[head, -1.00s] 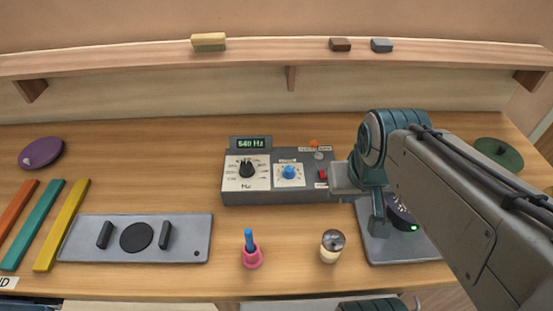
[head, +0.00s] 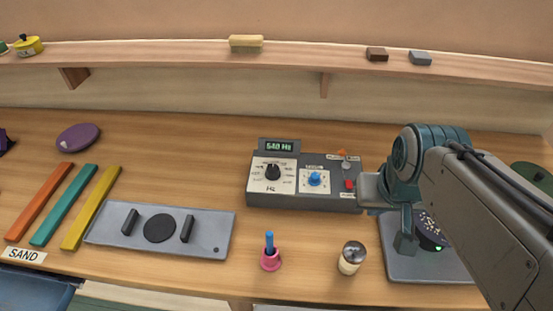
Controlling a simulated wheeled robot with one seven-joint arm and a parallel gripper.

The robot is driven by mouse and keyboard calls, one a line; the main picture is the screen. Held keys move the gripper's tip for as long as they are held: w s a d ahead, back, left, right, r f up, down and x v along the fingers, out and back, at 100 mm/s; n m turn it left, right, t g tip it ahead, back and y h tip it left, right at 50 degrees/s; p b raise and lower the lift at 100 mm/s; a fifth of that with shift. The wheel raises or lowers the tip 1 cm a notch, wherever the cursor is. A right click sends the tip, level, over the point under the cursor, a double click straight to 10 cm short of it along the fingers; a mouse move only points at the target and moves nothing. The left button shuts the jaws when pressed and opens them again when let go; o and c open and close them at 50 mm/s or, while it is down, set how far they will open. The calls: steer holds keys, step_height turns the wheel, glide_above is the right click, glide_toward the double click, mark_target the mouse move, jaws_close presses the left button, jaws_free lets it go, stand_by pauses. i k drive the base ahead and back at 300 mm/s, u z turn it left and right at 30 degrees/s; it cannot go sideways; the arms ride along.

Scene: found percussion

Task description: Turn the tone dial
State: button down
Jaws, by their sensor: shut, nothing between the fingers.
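The grey tone box (head: 305,203) stands on the wooden bench, its lit display (head: 279,146) reading about 540 Hz. A black dial (head: 273,172) sits on a white scale plate marked Hz. To its right is a blue dial (head: 315,179) on a second white plate; I cannot read that label. My gripper (head: 405,243) is shut and empty, pointing down to the right of the box, apart from both dials. It hangs over or in front of the grey plate at right; its height is hard to tell. My wrist covers the space beside the box's right end.
A red switch (head: 349,184) is on the box's right side. In front stand a pink holder (head: 270,261) with a blue stick and a cream shaker (head: 352,258). A grey plate (head: 420,266) with a dark round device lies right, and a handled panel (head: 160,228) left.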

mark_target(272, 173)
steer(key=z, duration=0.05)
steer(key=k, duration=0.5)
steer(key=z, duration=2.1)
steer(key=k, duration=1.4)
steer(key=u, duration=1.75)
steer(key=i, duration=0.95)
steer(key=u, duration=0.05)
